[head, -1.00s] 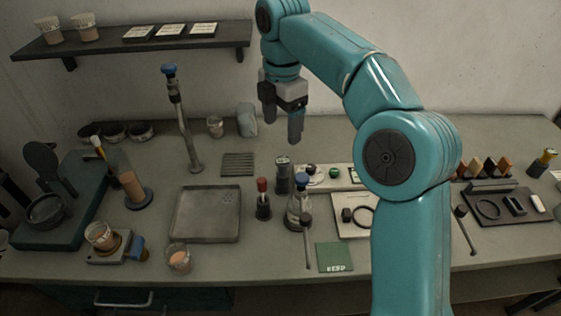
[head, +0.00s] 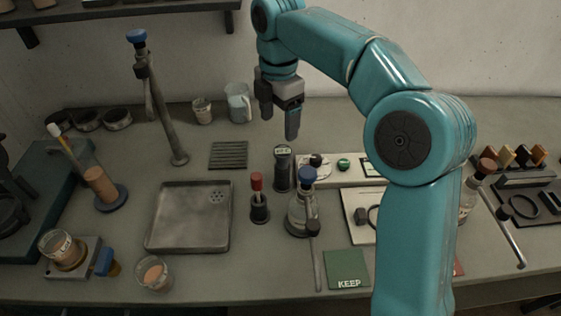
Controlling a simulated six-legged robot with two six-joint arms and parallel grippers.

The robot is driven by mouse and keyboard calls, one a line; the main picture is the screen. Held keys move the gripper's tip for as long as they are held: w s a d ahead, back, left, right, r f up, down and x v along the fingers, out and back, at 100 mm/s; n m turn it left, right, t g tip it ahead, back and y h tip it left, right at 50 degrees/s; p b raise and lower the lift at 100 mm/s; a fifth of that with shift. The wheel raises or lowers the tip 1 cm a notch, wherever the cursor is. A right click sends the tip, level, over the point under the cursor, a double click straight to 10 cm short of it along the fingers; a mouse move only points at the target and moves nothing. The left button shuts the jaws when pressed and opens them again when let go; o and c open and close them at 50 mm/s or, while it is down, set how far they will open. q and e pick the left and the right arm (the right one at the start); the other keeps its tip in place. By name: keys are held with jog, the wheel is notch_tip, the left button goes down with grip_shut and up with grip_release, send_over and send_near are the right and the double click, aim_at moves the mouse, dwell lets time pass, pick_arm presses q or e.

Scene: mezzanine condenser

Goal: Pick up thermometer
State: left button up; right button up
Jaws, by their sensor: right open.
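I cannot tell for sure which thing is the thermometer. A thin grey rod with a dark knob (head: 313,228) lies in front of the blue-capped flask (head: 300,215), its thin end toward the table's front edge. A similar dark-headed rod (head: 513,242) lies at the right, partly over the front area. My right gripper (head: 280,113) hangs fingers down above the back of the bench, open and empty, with a gap between its two fingers. It is apart from both rods. My left gripper is not in view.
A metal tray (head: 190,238), red-topped bottle (head: 259,205) and dark cylinder (head: 282,168) stand left of the flask. A green KEEP mat (head: 346,266) lies in front. A tall stand (head: 160,105) and jug (head: 239,103) are behind. My right arm hides part of the bench's right side.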

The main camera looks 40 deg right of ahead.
aim_at(282, 151)
jog(key=f, duration=0.3)
jog(key=f+b, duration=0.1)
jog(key=f, duration=0.3)
jog(key=shift+s+d+f, duration=0.15)
jog(key=shift+s+d, duration=0.05)
jog(key=shift+a+f, duration=0.1)
jog(key=shift+f, duration=0.4)
jog(key=f, duration=0.2)
jog(key=d+f, duration=0.1)
jog(key=f, duration=0.1)
jog(key=shift+w, duration=0.2)
jog(key=shift+a+f, duration=0.1)
jog(key=shift+f, duration=0.35)
jog(key=shift+s+r, duration=0.1)
jog(key=c, duration=1)
jog(key=shift+c, duration=1)
